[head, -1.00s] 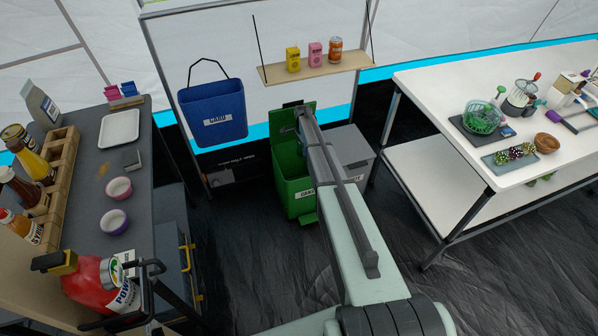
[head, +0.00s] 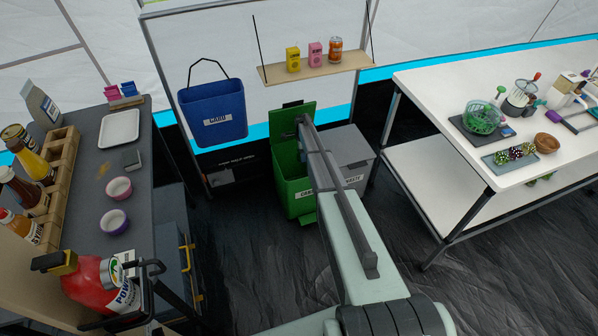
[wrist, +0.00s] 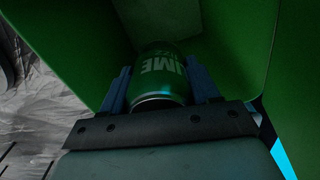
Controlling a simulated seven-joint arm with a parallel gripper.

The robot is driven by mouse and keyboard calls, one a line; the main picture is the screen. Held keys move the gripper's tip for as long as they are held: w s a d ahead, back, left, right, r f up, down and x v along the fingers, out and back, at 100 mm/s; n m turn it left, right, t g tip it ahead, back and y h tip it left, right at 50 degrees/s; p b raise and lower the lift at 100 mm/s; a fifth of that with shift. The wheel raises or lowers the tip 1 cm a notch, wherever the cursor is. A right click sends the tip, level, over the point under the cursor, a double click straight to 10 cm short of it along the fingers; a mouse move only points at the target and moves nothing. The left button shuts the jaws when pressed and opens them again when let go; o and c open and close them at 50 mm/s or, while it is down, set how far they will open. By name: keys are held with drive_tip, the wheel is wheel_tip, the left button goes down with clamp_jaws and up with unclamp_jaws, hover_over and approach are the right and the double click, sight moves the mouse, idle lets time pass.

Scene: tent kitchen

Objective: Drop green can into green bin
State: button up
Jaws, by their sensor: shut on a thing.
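The green can (wrist: 160,80) shows in the wrist view between the two fingers of my gripper (wrist: 160,88), which is shut on it. White lettering ending in "ME" is on its side. The green bin (head: 292,185) stands on the floor in the middle of the head view with its lid (head: 293,120) raised at the back. In the wrist view the green walls of the bin (wrist: 225,45) surround the can, which is at or inside the bin's opening. In the head view my arm hides the can and my gripper.
A grey bin (head: 352,150) stands against the green bin's right side. A blue bin (head: 212,112) hangs to the left. A shelf (head: 318,69) with two small boxes and an orange can hangs above. A white table (head: 450,85) is right, a dark counter (head: 140,190) left.

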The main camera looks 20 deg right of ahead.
drive_tip(key=shift+f, duration=0.6)
drive_tip(key=o, duration=1.1)
wheel_tip(320, 180, up, 14)
drive_tip(key=shift+f, duration=0.1)
